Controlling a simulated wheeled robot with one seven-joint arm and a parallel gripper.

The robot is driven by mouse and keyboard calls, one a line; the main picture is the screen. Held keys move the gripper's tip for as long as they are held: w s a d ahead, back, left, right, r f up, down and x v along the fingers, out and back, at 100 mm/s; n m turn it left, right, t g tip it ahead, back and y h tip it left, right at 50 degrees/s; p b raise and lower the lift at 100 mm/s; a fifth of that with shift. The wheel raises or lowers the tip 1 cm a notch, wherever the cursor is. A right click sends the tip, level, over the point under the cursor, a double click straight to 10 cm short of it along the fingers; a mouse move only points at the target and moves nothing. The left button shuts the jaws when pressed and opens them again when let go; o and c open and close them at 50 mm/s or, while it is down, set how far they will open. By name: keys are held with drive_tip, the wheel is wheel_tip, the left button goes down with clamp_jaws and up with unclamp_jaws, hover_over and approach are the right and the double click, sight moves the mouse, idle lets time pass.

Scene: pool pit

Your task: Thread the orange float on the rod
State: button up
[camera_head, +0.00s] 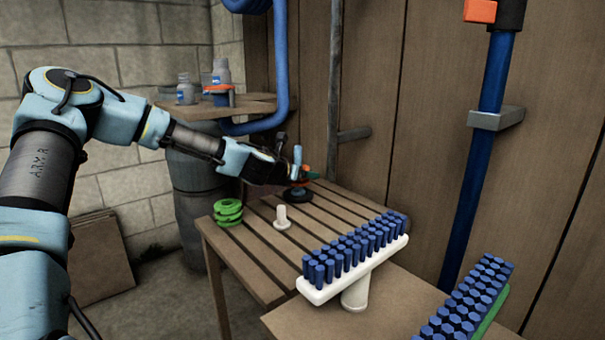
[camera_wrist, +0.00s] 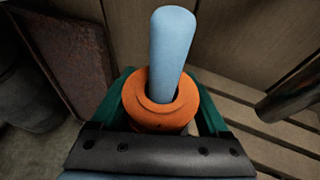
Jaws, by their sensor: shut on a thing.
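My gripper (camera_head: 294,180) is at the far end of the slatted table, shut on the orange float (camera_wrist: 160,113). In the wrist view its green fingers lie on either side of the float. The light blue rod (camera_wrist: 172,50) comes up through the float's hole and stands well above it, so the float is around the rod. The rod also shows upright in the head view (camera_head: 297,155), over a dark round base (camera_head: 299,194). In the head view the float is mostly hidden by my gripper. The gap between float and base is hard to judge.
Green stacked rings (camera_head: 228,212) and a white peg (camera_head: 282,217) stand nearer on the slatted table (camera_head: 330,205). A white brush with blue bristles (camera_head: 352,265) lies at the near end. Bottles (camera_head: 221,72) stand on a shelf at the left. A wooden wall is behind.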

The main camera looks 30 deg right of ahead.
drive_tip(key=shift+f+b, duration=0.65)
drive_tip(key=shift+f, duration=0.3)
drive_tip(key=o, duration=1.2)
drive_tip(key=shift+o, duration=0.2)
drive_tip(key=shift+p+v, duration=1.35)
drive_tip(key=shift+v, duration=2.75)
drive_tip(key=p+v, duration=0.2)
drive_tip(key=p, duration=0.2)
drive_tip(key=shift+a+r+p, duration=0.1)
drive_tip(key=shift+r+p, duration=0.1)
drive_tip(key=shift+p, duration=0.1)
drive_tip(key=shift+s+a+p, duration=0.15)
drive_tip(key=shift+s+p, duration=0.05)
drive_tip(key=shift+p, duration=0.15)
